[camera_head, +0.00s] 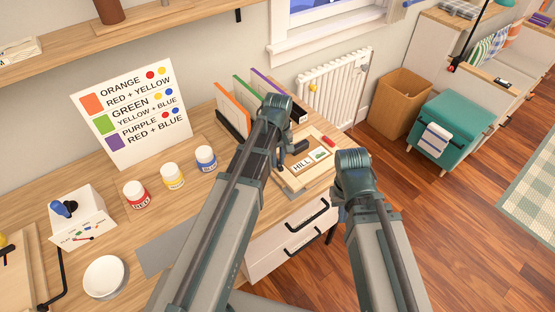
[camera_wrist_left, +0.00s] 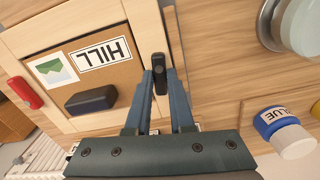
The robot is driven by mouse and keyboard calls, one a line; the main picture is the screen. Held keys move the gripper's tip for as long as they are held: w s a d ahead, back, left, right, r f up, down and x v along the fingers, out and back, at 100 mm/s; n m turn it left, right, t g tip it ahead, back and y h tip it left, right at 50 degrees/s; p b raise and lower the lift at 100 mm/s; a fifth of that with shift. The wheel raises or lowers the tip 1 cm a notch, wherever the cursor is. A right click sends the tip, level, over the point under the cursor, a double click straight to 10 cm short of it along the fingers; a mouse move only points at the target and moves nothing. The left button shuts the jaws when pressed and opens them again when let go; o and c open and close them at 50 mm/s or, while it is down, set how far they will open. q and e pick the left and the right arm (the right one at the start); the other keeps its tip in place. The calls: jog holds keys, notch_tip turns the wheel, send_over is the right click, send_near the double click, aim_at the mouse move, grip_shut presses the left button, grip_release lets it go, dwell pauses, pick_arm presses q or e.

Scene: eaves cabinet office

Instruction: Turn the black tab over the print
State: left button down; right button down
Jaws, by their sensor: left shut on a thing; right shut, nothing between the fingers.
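A wooden frame with a brown back panel (camera_wrist_left: 112,72) lies on the desk and holds a small green landscape print (camera_wrist_left: 52,70) and a HILL label (camera_wrist_left: 103,54). In the left wrist view the black tab (camera_wrist_left: 160,68) lies on the frame's border beside the label, clear of the print. My left gripper (camera_wrist_left: 160,88) is shut on this tab, one finger along each side. In the head view my left gripper (camera_head: 281,156) is over the frame (camera_head: 318,172) and hides the tab. My right gripper (camera_head: 337,205) is low beside the frame's right side, shut and empty, mostly hidden by its arm.
A red tab (camera_wrist_left: 25,92) is on the frame's far border, and a dark block (camera_wrist_left: 90,98) sits at the panel's edge. Upright colored folders (camera_head: 232,108) stand behind. Paint jars, the blue one (camera_head: 206,158) nearest, stand left of my left arm. Open floor lies right of the desk.

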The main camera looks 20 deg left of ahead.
pick_arm(q)
jog(key=m, duration=0.4)
jog(key=shift+w+d+m, duration=0.15)
jog(key=shift+d+m, duration=0.05)
jog(key=shift+m, duration=0.1)
jog(key=m, duration=0.3)
jog(key=shift+d+m, duration=0.2)
jog(key=shift+m, duration=0.2)
jog(key=m, duration=0.4)
jog(key=shift+d, duration=0.2)
jog(key=shift+d+m, duration=0.15)
jog(key=shift+m, duration=1.85)
jog(key=c, duration=0.8)
grip_release()
jog(key=shift+r, duration=0.15)
